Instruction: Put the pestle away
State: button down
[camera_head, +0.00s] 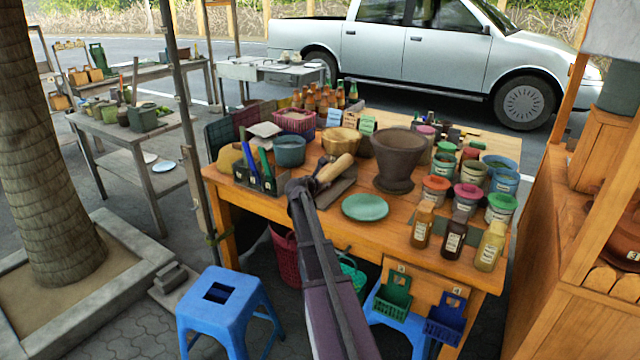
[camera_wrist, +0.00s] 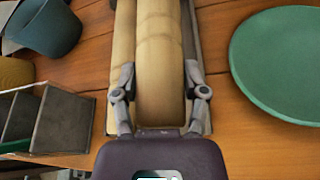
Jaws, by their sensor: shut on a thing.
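The pale wooden pestle (camera_head: 336,168) lies slanted in my gripper (camera_head: 306,190) over the wooden table. In the wrist view the pestle (camera_wrist: 160,70) runs lengthwise between the two fingers of my gripper (camera_wrist: 160,82), which are closed on its sides. A similar pale strip (camera_wrist: 122,50) shows along its left side; I cannot tell what it is. The dark clay mortar (camera_head: 397,165) stands upright to the right of the pestle. A dark flat board (camera_head: 337,190) lies below the pestle; whether they touch is unclear.
A green plate (camera_head: 365,207) lies near the table front. A grey divided caddy (camera_wrist: 62,122) is left of my gripper. Jars (camera_head: 436,190) and bottles (camera_head: 454,235) crowd the right. A green basket (camera_head: 393,295) and blue basket (camera_head: 445,320) hang in front. A blue stool (camera_head: 228,300) stands front left.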

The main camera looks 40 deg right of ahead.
aim_at(321, 201)
jog(key=shift+f+b, duration=2.55)
jog(key=shift+f, duration=0.25)
jog(key=shift+c, duration=0.2)
grip_release()
jog(key=shift+o, duration=0.2)
jog(key=shift+r, duration=0.1)
jog(key=shift+r+p, duration=4.4)
jog(key=shift+p, duration=0.1)
